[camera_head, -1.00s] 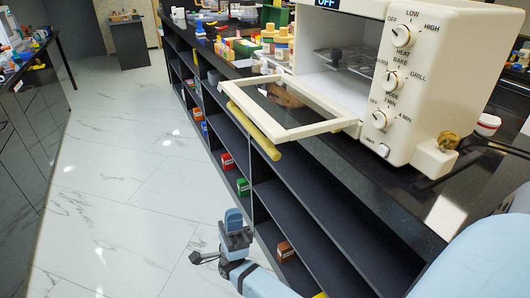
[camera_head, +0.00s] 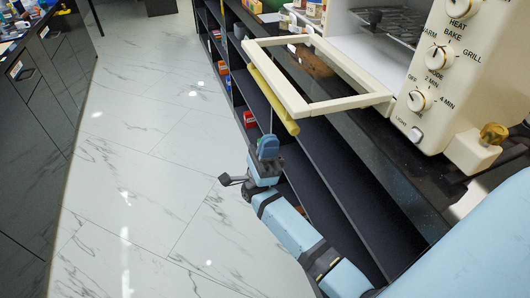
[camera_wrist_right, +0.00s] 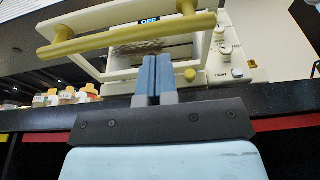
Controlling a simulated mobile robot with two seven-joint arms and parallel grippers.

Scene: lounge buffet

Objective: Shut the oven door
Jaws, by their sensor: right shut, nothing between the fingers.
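The cream oven (camera_head: 452,75) stands on the dark counter with its door (camera_head: 285,85) open, folded down and sticking out past the counter edge. The door has a glass pane and a yellow bar handle (camera_head: 273,100) along its outer edge. In the right wrist view the handle (camera_wrist_right: 125,35) runs across above my fingers, and the oven front shows behind. My right gripper (camera_head: 268,147) is shut and empty, below and in front of the handle, apart from it in the head view. Its blue fingertips also show in the right wrist view (camera_wrist_right: 153,75). My left gripper is out of view.
Dark shelves (camera_head: 330,165) with several small boxes run under the counter. Several bottles (camera_wrist_right: 65,96) stand on the counter to the left of the oven. The marble floor (camera_head: 150,190) in front is clear. Dark cabinets (camera_head: 35,130) stand at the left.

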